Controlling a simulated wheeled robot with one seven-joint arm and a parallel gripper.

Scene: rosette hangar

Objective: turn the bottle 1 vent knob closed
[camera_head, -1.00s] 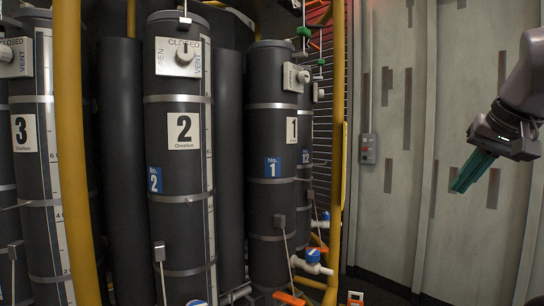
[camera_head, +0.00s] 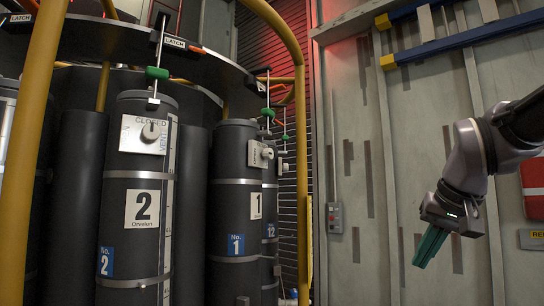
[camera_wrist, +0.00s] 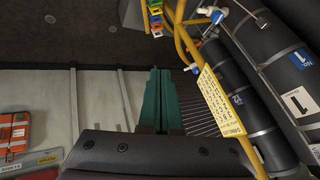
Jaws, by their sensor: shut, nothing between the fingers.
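Bottle 1 (camera_head: 233,215) is a tall dark cylinder with a white "1" label and a blue "No. 1" tag, right of bottle 2 (camera_head: 137,230). Its vent knob (camera_head: 266,153) is a pale round knob on a white plate near the top, facing right and seen nearly edge-on; its setting cannot be read. In the wrist view, bottle 1 (camera_wrist: 272,62) lies at the upper right; its knob is not clearly visible there. My gripper (camera_head: 428,248), with green fingers, is shut and empty, well to the right of the bottle and lower than the knob. It also shows in the wrist view (camera_wrist: 160,98).
A yellow post (camera_head: 300,190) stands just right of bottle 1. Bottle 12 (camera_head: 270,225) is behind it. A green-handled latch (camera_head: 267,112) hangs above. A grey switch box (camera_head: 334,217) is on the pale wall. Open space lies between post and gripper.

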